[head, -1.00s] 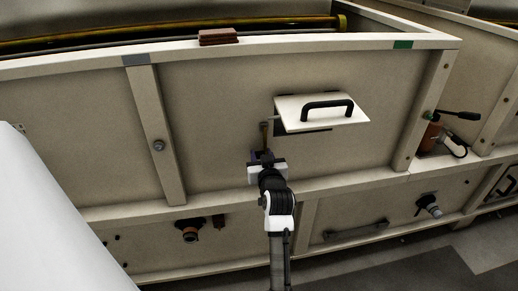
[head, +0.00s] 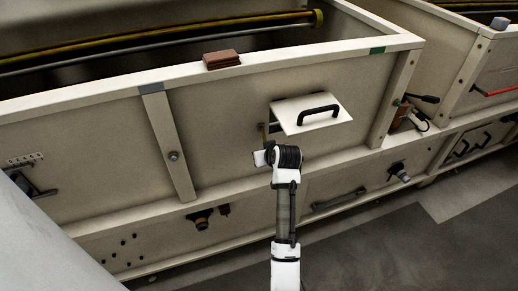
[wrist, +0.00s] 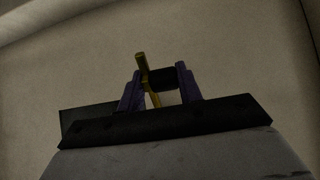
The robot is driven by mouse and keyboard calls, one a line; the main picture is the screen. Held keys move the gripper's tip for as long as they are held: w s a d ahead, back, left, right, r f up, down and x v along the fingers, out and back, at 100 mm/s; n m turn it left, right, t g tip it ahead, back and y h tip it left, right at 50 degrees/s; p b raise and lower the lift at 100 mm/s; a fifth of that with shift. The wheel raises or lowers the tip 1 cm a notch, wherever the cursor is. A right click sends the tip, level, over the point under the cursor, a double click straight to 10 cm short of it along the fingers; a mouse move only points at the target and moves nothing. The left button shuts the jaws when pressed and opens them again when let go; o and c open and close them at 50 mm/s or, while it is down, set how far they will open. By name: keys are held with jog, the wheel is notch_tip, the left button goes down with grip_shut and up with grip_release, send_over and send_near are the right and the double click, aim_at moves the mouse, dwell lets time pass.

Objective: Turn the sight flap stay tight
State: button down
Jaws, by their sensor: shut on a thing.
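The sight flap (head: 330,118) is a white plate with a black handle, standing out from the hopper front. The brass stay (head: 264,131) shows at the flap's left edge; in the wrist view it is a slim brass bar (wrist: 141,64) with a dark knob (wrist: 162,78) beside it. My gripper (wrist: 160,80) has its two purple fingers on either side of the knob, shut on it. In the head view my wrist, just below the flap, hides the fingers and the knob. How tight the stay is cannot be told.
The cream hopper wall (head: 225,125) fills the middle, with an upright post (head: 172,145) left of the flap. A brown block (head: 222,60) lies on the top rim. Grey floor is clear at right.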

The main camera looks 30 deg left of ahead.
jog(key=shift+s+d+r+g+h+p, duration=0.1)
jog(key=shift+s+r+g+h+p, duration=0.1)
jog(key=shift+s+r+g+h, duration=0.35)
jog(key=shift+s+r+g+h+p, duration=0.2)
jog(key=shift+r+g+h, duration=0.2)
jog(key=shift+g+h, duration=0.35)
jog(key=c, duration=1.1)
grip_release()
jog(key=shift+s, duration=0.1)
jog(key=shift+c, duration=0.2)
jog(key=shift+w+d+r, duration=0.1)
jog(key=shift+w+r, duration=0.1)
jog(key=shift+w, duration=0.05)
jog(key=shift+f, duration=0.1)
